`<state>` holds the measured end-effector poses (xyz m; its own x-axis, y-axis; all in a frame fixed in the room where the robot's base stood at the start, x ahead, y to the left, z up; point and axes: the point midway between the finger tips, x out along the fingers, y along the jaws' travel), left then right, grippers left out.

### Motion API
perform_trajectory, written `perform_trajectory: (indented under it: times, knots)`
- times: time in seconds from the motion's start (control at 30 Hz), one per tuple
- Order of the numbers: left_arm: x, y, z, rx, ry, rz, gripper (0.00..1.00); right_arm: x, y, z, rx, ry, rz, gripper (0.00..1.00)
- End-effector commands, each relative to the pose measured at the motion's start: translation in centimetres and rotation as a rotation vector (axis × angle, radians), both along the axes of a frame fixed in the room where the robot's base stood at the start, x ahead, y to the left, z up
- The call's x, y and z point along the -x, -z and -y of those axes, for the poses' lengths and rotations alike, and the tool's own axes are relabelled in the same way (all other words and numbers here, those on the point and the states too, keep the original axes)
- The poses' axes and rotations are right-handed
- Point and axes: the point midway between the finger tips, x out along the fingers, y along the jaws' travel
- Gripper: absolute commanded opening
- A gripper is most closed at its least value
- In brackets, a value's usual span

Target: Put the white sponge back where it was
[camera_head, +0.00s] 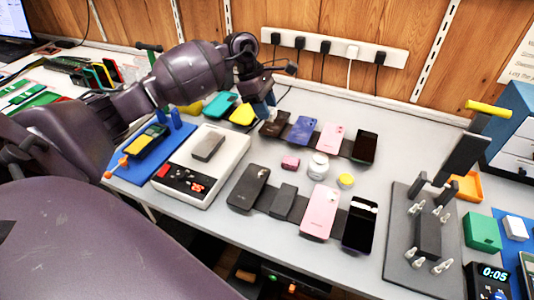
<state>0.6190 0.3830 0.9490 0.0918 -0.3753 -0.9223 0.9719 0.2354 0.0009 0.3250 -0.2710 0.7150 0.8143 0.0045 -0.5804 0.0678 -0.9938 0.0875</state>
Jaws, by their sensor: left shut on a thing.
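My left arm reaches in from the left over the back of the grey table. My left gripper (264,98) is shut at the back, just above the dark brown phone (274,124) and beside the yellow piece (243,115). A small blue part shows at its fingertips; what it holds is too small and covered to make out. A small white block (515,227), possibly the white sponge, lies on a blue mat at the right edge, far from the gripper. My right gripper is not in view.
Phones lie in two rows on dark strips, with a pink block (290,162), white jar (318,165) and yellow disc (346,181) between. A white device (225,171) stands left; a black press (428,235) and green box (483,233) stand right. A power strip (335,47) runs along the wall.

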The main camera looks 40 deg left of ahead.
Motion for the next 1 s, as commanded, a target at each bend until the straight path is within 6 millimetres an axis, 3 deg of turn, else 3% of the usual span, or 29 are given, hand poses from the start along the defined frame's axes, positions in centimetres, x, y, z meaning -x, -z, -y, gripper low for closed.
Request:
perform_trajectory:
  times: [0.03,0.4,0.53,0.83,1.0]
  knots:
    - [0.1,1.5,0.1,0.004,-0.002,-0.007,0.18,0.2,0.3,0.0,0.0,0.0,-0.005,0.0]
    - [0.1,9.5,0.1,0.003,-0.001,-0.008,0.18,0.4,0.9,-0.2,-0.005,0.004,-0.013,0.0]
    - [0.0,11.3,0.1,0.002,0.001,-0.004,0.18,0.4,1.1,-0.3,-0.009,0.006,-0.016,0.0]
    - [0.0,13.1,0.0,0.002,0.001,-0.002,0.18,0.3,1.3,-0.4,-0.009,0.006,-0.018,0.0]
    - [0.1,15.6,0.1,0.002,0.0,-0.006,0.18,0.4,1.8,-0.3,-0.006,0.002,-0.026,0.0]
